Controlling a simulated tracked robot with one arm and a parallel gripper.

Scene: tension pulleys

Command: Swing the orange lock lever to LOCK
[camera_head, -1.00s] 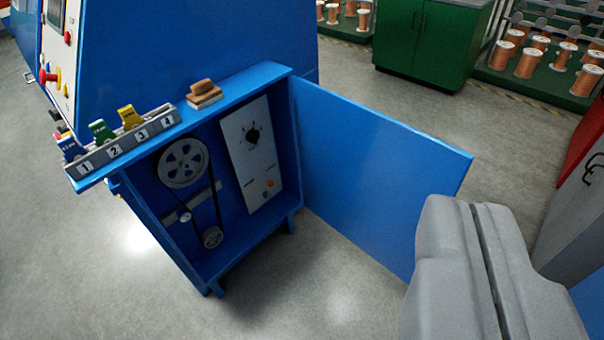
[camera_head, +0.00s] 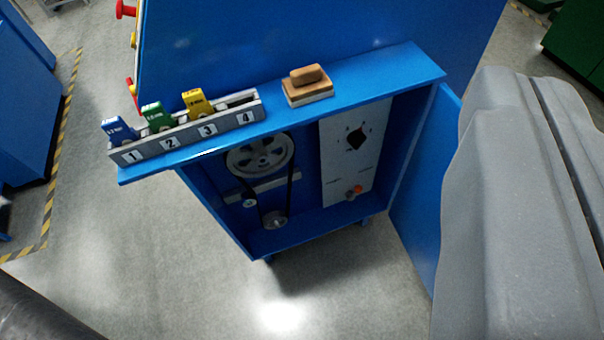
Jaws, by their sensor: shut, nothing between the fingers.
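The orange lock lever (camera_head: 356,190) is a small orange knob-like part low on the white panel (camera_head: 341,165) inside the open blue cabinet (camera_head: 405,140). Its labels are too small to read, so I cannot tell its setting. A black dial (camera_head: 356,139) sits above it on the same panel. To the left are a large pulley (camera_head: 262,158), a small lower pulley (camera_head: 275,220) and a dark belt. My gripper (camera_head: 535,90) is grey, shut and empty at the right of the picture. It is apart from the lever and partly covers the open door.
The open blue door (camera_head: 420,195) is right of the cabinet. A numbered rack (camera_head: 190,133) with blue, green and yellow tabs and a wooden block (camera_head: 307,86) sit on the cabinet top. Grey floor (camera_head: 130,260) is clear in front.

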